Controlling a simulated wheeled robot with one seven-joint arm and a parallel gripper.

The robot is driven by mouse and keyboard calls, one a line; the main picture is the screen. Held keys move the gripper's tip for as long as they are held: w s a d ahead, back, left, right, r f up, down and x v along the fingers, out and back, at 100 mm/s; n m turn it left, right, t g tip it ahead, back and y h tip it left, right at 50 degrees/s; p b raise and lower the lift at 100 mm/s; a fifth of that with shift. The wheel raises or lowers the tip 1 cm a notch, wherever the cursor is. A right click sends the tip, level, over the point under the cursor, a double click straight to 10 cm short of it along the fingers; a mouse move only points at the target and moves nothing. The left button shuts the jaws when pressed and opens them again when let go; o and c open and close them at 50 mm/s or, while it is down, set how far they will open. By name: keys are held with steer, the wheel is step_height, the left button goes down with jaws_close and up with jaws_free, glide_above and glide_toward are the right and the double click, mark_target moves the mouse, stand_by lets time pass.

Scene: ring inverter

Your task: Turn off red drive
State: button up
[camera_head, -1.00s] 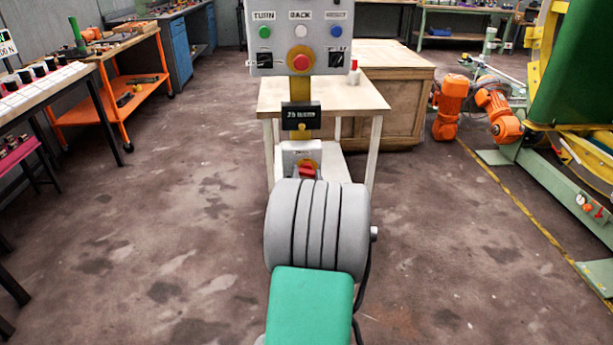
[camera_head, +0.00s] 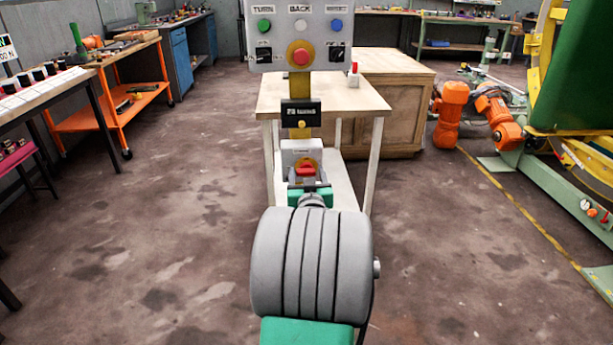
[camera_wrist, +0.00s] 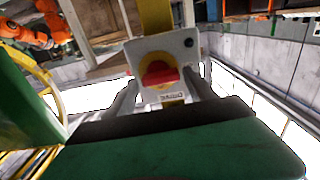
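The red drive switch (camera_head: 306,170) is a red rotary handle on a yellow disc, set in a pale box on the yellow post. Its handle lies roughly crosswise. In the wrist view the red handle (camera_wrist: 160,76) is near the upper middle, with the box and its small label upside down. My gripper (camera_wrist: 162,86) is open, its two grey fingers apart on either side of the switch box in that view. The handle is between them in the picture, and I see no contact. In the head view my green gripper body (camera_head: 296,197) is just below the switch, its fingers mostly hidden.
Above on the post are a dark labelled box (camera_head: 301,113) and a grey control panel (camera_head: 300,30) with coloured buttons and a red emergency button. A wooden-topped table (camera_head: 355,98) stands behind. Floor is open left and right.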

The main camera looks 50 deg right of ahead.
steer(key=shift+o, duration=0.5)
steer(key=shift+w, duration=0.1)
steer(key=shift+a, duration=0.1)
steer(key=p+v, duration=0.1)
steer(key=v, duration=0.6)
steer(key=shift+s+a, duration=0.2)
steer(key=shift+s, duration=0.1)
